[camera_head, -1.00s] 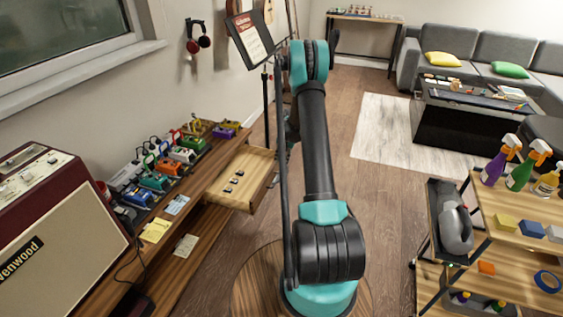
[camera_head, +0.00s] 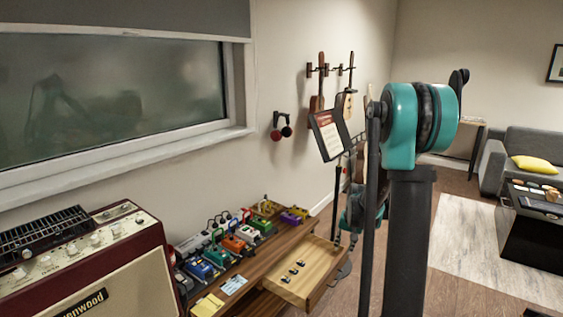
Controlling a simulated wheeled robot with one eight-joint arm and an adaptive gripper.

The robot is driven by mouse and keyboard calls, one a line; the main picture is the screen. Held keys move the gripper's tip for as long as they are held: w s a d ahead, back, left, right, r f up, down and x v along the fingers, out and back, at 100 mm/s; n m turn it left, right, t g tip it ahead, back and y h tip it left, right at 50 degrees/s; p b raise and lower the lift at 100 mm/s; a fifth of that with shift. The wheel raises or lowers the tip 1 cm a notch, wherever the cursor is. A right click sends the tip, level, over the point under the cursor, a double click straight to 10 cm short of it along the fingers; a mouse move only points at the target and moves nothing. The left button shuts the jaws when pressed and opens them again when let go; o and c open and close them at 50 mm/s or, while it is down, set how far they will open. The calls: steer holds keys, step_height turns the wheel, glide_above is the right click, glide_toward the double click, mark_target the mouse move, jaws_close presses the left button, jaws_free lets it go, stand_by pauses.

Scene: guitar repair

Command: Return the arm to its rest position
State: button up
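My arm (camera_head: 408,240) stands upright on the right side of the head view, with a large teal and black joint (camera_head: 400,125) at its top. Part of a teal and black piece (camera_head: 352,218) shows low behind it, left of the upright link, and seems to be a farther part of my arm. My gripper's fingers cannot be made out; the arm hides what is behind it.
A wooden bench with an open drawer (camera_head: 312,283) juts out left of my arm. Several effect pedals (camera_head: 233,243) and an amplifier (camera_head: 125,265) stand left. A music stand (camera_head: 331,133) is close behind the arm. A low black table (camera_head: 535,230) is at right.

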steer(key=s+a+r+n+t, duration=0.1)
steer(key=s+a+n, duration=0.1)
steer(key=s, duration=1.1)
steer(key=s+a+r+n, duration=0.2)
steer(key=s, duration=1.1)
steer(key=shift+s+a+t+h, duration=0.25)
steer(key=shift+a+t+h, duration=0.05)
steer(key=shift+t+h, duration=0.1)
